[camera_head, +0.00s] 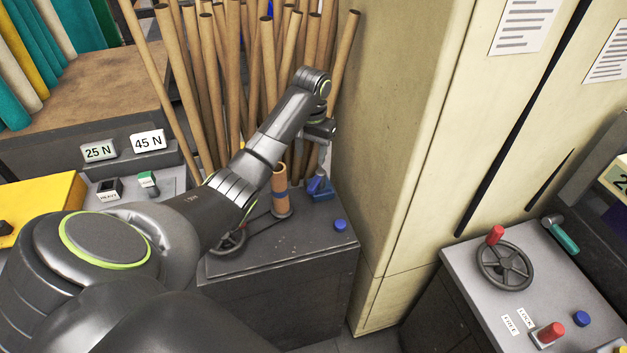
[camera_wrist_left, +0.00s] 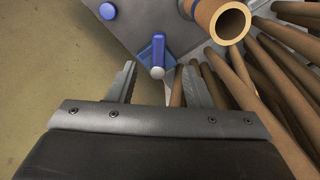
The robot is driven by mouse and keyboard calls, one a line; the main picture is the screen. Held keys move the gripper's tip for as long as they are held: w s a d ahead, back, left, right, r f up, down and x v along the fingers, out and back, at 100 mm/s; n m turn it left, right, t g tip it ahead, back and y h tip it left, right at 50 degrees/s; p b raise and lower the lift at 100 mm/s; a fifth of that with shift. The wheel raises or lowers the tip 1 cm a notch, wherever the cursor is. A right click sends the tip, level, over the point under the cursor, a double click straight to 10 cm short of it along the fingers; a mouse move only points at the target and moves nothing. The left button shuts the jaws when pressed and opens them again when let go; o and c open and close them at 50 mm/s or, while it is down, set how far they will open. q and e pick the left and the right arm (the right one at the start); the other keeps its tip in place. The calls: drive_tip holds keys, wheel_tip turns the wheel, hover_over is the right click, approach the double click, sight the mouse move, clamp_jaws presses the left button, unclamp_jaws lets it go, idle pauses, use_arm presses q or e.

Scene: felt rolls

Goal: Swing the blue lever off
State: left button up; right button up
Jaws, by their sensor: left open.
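The blue lever (camera_head: 319,186) stands on a dark grey cabinet top, close to the beige wall panel. In the left wrist view the blue lever (camera_wrist_left: 158,48) has a pale round knob at its end and sits on a blue base. My left gripper (camera_head: 319,134) is above the lever, partly hidden by its own wrist in the head view. In the left wrist view the left gripper (camera_wrist_left: 158,75) is open, with the lever's knob showing between its two fingertips. I cannot tell whether the fingers touch it. My right gripper is in neither view.
A brown tube (camera_head: 281,190) with a blue band stands left of the lever. A blue button (camera_head: 340,225) is in front. Several long brown rolls (camera_head: 235,80) stand behind. A beige cabinet (camera_head: 385,130) rises at the right. A second console has a handwheel (camera_head: 504,265).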

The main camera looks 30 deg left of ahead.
use_arm(q)
wheel_tip(320, 180, up, 4)
hover_over(313, 184)
wheel_tip(313, 184, down, 17)
drive_tip(key=b, duration=0.3)
drive_tip(key=shift+b, duration=0.35)
drive_tip(key=shift+w, duration=0.1)
clamp_jaws()
